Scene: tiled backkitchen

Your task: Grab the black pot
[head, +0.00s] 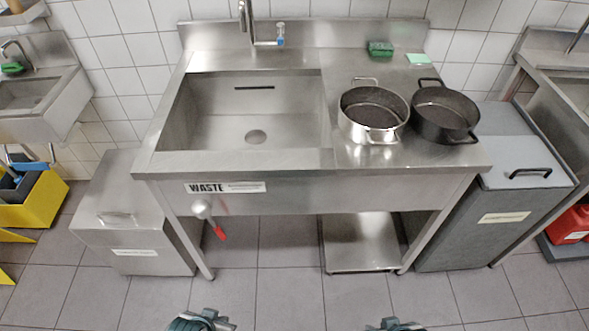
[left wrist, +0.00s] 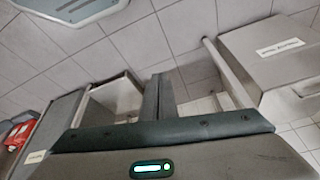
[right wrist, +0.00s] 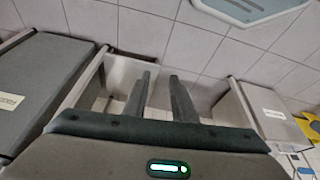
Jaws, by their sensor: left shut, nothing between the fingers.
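The black pot (head: 444,112) stands upright on the right part of the steel sink counter in the head view. It has two side handles, one toward the back and one toward the front right. My left gripper (head: 203,319) is low at the bottom edge of the head view, far from the pot; the left wrist view shows its fingers (left wrist: 158,80) together and empty. My right gripper (head: 395,325) is also at the bottom edge, below and in front of the counter. Its fingers (right wrist: 161,78) stand apart with nothing between them. Neither wrist view shows the pot.
A silver pot (head: 373,113) stands close against the black pot's left side. The sink basin (head: 250,115) lies left of the pots. A green sponge (head: 380,48) lies behind them. A grey bin (head: 510,170) stands right of the counter, a steel bin (head: 125,215) left. Floor in front is clear.

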